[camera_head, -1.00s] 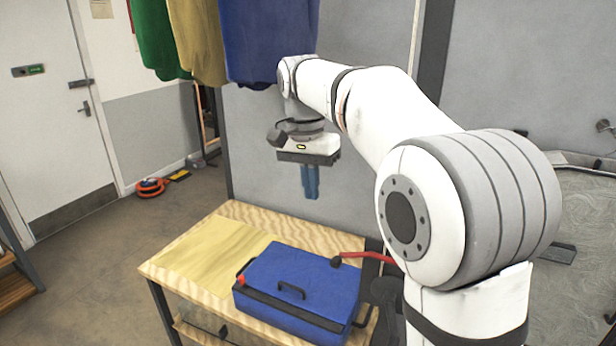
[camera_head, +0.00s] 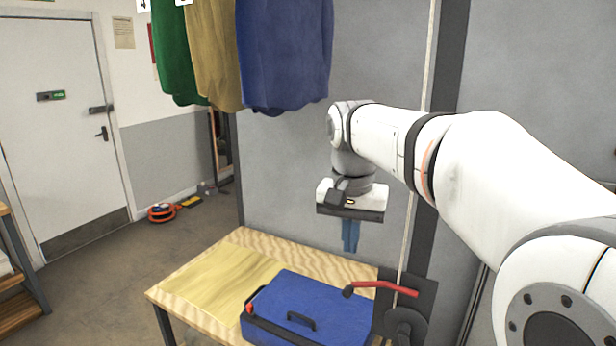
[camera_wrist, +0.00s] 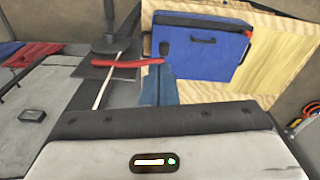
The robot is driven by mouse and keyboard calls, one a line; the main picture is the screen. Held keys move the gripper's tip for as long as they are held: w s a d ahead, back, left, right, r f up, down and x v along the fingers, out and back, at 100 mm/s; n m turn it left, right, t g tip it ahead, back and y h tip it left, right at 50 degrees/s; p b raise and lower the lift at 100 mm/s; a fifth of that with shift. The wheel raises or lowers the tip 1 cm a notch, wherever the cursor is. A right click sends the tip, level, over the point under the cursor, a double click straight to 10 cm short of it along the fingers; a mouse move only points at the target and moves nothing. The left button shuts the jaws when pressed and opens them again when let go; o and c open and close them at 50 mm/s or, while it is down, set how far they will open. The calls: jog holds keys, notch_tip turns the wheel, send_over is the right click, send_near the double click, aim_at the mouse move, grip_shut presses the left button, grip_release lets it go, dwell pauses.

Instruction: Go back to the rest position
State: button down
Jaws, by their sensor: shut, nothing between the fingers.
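My gripper (camera_head: 350,236) points straight down in the head view, above the back right part of the plywood table. Its blue fingers are together with nothing between them. They also show in the wrist view (camera_wrist: 158,88), against the blue case and the table behind. My white arm reaches in from the right of the head view.
A blue case (camera_head: 325,305) lies on the plywood table (camera_head: 185,282), near a red-handled lever (camera_head: 385,287). Green, tan and blue garments (camera_head: 285,55) hang above. An orange reel (camera_head: 161,213) lies on the floor near the white door (camera_head: 60,130). Floor left of the table is clear.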

jog(key=s+d+f+n+t+b, duration=0.1)
jog(key=s+d+f+n, duration=0.1)
jog(key=s+f, duration=0.6)
jog(key=s+d+f+n+t+b, duration=0.1)
jog(key=s+d+f+n+b, duration=0.1)
jog(key=s+d+f, duration=0.3)
jog(key=s+f, duration=0.4)
jog(key=shift+s+f+t, duration=0.3)
jog(key=shift+f, duration=0.05)
